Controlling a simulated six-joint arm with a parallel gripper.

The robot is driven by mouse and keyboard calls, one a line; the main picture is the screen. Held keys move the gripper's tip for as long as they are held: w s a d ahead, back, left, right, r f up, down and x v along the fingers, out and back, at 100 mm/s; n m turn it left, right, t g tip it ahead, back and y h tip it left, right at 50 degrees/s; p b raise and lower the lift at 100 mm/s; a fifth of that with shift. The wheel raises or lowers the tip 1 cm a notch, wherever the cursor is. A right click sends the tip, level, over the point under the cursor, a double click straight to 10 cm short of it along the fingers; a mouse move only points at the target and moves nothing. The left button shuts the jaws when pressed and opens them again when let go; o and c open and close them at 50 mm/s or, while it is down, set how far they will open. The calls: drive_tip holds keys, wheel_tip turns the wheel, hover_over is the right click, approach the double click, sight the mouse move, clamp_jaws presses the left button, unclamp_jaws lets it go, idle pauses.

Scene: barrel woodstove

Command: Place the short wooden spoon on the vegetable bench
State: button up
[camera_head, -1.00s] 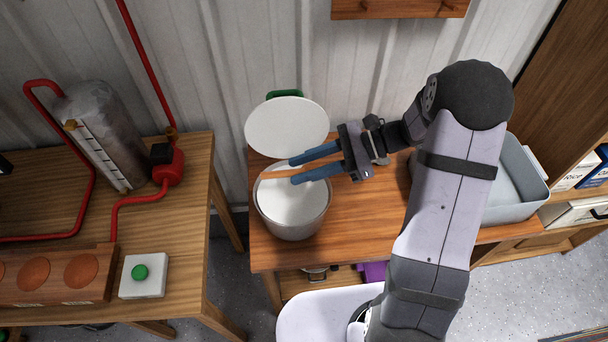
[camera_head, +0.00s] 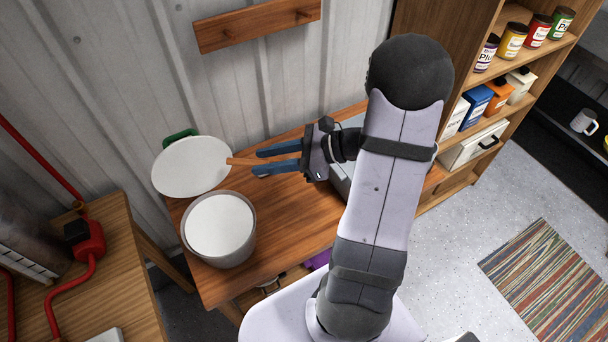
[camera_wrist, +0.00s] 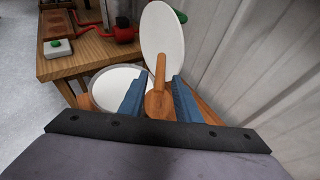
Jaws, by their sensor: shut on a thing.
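My gripper (camera_head: 256,161) is shut on the short wooden spoon (camera_head: 239,161), above a wooden bench (camera_head: 285,213). In the wrist view the spoon (camera_wrist: 158,102) lies between the two blue fingers, its rounded end nearer the camera and its handle pointing away. In the head view the handle end sticks out left past the fingertips, near the edge of a white round lid (camera_head: 190,166). The fingers and the arm hide the rest of the spoon. The gap below it cannot be judged exactly. No label shows which bench is the vegetable bench.
A pot (camera_head: 220,228) with a white inside stands on the bench, left of the gripper. A grey bin (camera_head: 341,178) is partly hidden behind the arm. A shelf (camera_head: 483,75) stands right. Another table (camera_head: 105,250) with red pipes is at left. Bare bench top lies below the gripper.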

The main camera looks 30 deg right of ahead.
drive_tip(key=w+d+m+t+h, duration=0.2)
drive_tip(key=d+m+t+h, duration=0.3)
drive_tip(key=d+m+h, duration=0.1)
drive_tip(key=m+h, duration=0.5)
hover_over(314, 194)
drive_tip(key=shift+t, duration=0.3)
wheel_tip(314, 194, down, 6)
drive_tip(key=shift+r, duration=0.15)
drive_tip(key=shift+f+b, duration=3)
drive_tip(key=shift+f, duration=4)
drive_tip(key=shift+a+f, duration=0.1)
drive_tip(key=shift+f, duration=1.85)
drive_tip(key=shift+f, duration=0.1)
